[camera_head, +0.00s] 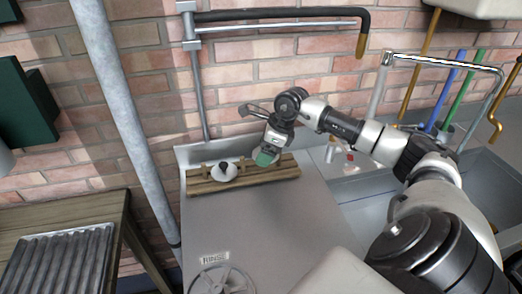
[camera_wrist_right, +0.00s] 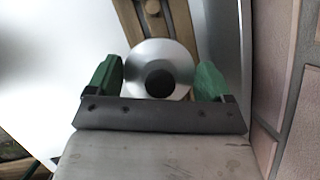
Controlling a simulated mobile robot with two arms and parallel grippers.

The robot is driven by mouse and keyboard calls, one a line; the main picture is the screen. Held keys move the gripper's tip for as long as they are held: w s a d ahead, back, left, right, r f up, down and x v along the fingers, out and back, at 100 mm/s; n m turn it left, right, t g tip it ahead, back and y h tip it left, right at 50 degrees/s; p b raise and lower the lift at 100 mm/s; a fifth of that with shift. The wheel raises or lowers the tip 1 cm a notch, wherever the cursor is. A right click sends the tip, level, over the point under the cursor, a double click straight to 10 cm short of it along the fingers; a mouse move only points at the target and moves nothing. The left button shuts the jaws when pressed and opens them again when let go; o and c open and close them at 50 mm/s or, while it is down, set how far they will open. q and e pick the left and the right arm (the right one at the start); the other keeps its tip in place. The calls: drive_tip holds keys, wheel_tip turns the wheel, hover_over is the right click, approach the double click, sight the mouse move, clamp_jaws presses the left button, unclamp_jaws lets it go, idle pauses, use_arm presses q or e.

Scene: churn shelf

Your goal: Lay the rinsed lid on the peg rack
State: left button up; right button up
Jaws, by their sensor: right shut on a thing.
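My right gripper (camera_head: 265,158) is over the right part of the wooden peg rack (camera_head: 286,175), its green fingers pointing down. In the right wrist view, a round silver lid (camera_wrist_right: 150,58) with a dark centre fills the gap between the green fingers (camera_wrist_right: 160,80), and the gripper is shut on it. The wooden rack (camera_wrist_right: 180,22) runs behind it. In the head view that gap is hidden by the near finger. A pale round piece with a black knob (camera_head: 223,174) sits on the rack, left of and apart from the gripper. My left gripper is not in view.
The rack stands on a grey counter (camera_head: 265,225) against a brick wall (camera_head: 250,80). A sink basin (camera_head: 490,180) with a tall tap is on the right. A grey pipe (camera_head: 112,90) and a wooden table (camera_head: 80,212) with a ridged metal tray are on the left.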

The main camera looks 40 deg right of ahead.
sight(261, 168)
drive_tip(key=shift+w+a+f, duration=0.1)
drive_tip(key=shift+w+f, duration=0.4)
drive_tip(key=shift+w, duration=0.4)
wheel_tip(261, 168, down, 4)
drive_tip(key=shift+r+p, duration=0.15)
drive_tip(key=shift+p, duration=0.45)
drive_tip(key=shift+f, duration=0.2)
drive_tip(key=shift+f, duration=0.1)
drive_tip(key=o, duration=0.9)
drive_tip(key=shift+c, duration=0.2)
